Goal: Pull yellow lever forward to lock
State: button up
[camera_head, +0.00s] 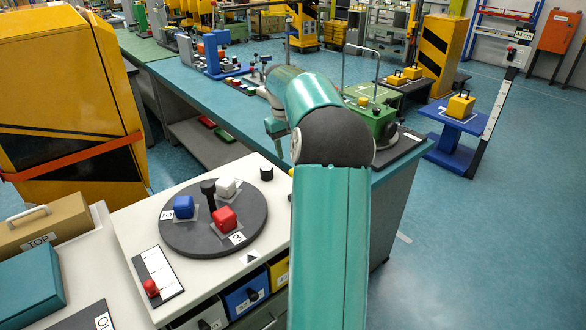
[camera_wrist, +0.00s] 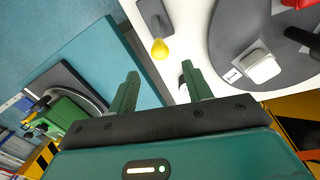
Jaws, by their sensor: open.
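The yellow lever (camera_wrist: 159,48) shows in the wrist view as a rounded yellow knob on a dark grey base plate (camera_wrist: 151,16), on the white panel. My gripper (camera_wrist: 160,69) is open, with its two green fingers pointing toward the lever. In the picture the knob lies just beyond the fingertips, between their lines; nothing is held. I cannot tell the height gap between fingers and knob. In the head view my arm covers most of the lever's area, and the fingers cannot be made out clearly.
A dark turntable (camera_head: 190,238) carries blue (camera_head: 183,207), red (camera_head: 224,219) and white (camera_head: 226,188) cubes and a black post (camera_head: 209,194). A red-knobbed lever (camera_head: 151,288) stands at the panel's front left. A blue-topped bench (camera_head: 200,75) lies behind.

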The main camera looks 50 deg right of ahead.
jog(key=f, duration=0.5)
jog(key=d+f, duration=0.1)
jog(key=f, duration=0.2)
jog(key=shift+s+f, duration=0.1)
jog(key=shift+s, duration=0.15)
grip_shut()
